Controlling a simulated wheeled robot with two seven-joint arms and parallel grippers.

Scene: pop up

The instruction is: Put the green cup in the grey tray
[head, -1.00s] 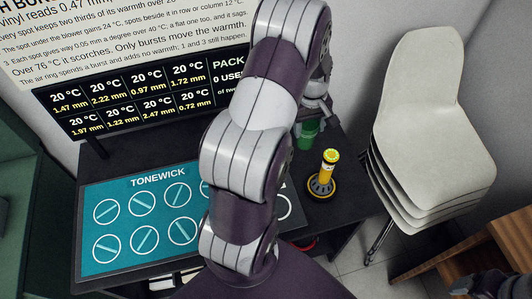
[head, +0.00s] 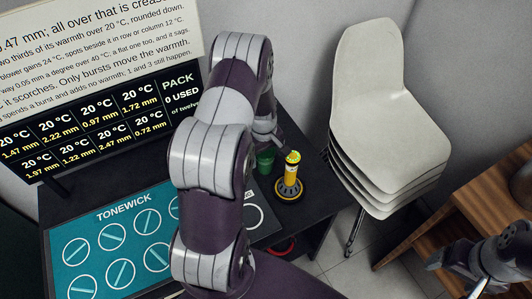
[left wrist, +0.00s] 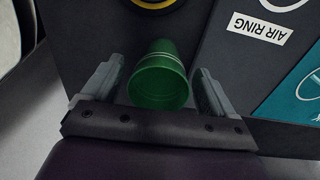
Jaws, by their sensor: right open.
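The green cup (head: 265,161) stands on the dark table just left of a yellow canister, partly hidden by my left arm in the head view. In the left wrist view the green cup (left wrist: 158,82) has its open mouth toward the camera. My left gripper (left wrist: 157,68) is open, with one finger on each side of the cup and gaps showing between fingers and cup. My right gripper (head: 468,267) is open and empty at the lower right of the head view, away from the cup. I cannot make out a grey tray in either view.
A teal TONEWICK panel (head: 101,222) lies on the table at left, below a display board (head: 128,107). Stacked white chairs (head: 385,120) and a wooden table (head: 490,195) are at right.

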